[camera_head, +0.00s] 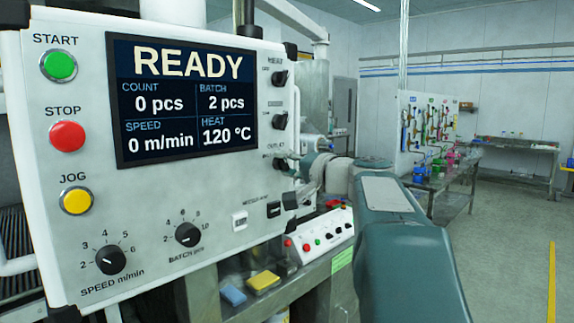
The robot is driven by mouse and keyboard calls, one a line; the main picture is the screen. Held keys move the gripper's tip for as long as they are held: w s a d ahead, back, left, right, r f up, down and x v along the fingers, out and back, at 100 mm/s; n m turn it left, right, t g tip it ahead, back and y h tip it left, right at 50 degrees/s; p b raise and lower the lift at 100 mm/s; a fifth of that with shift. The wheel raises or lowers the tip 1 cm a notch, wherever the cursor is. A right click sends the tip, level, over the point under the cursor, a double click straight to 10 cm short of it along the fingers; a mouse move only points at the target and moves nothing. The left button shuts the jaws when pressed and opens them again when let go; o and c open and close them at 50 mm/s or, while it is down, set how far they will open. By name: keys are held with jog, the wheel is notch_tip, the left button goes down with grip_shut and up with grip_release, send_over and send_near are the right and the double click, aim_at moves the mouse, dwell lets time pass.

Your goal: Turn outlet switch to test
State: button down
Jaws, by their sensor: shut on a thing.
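The white control panel (215,190) fills the left half of the view. My arm reaches in from the lower right. The fingertips and the switch's pointer and position marks are too small or partly hidden to read.
The upper switch (279,77) and middle switch (280,121) sit close above my gripper. A black switch (274,209) is below it. A small button box (318,236) stands on the bench beneath. Open floor (510,250) lies to the right.

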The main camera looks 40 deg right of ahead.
jog(key=m, duration=0.5)
jog(key=shift+w+f+m, duration=0.1)
jog(key=shift+f+m, duration=0.2)
jog(key=shift+f, duration=0.05)
jog(key=m, duration=0.5)
jog(key=shift+m, duration=0.4)
jog(key=shift+c, duration=1.3)
grip_release()
jog(key=shift+r, duration=0.15)
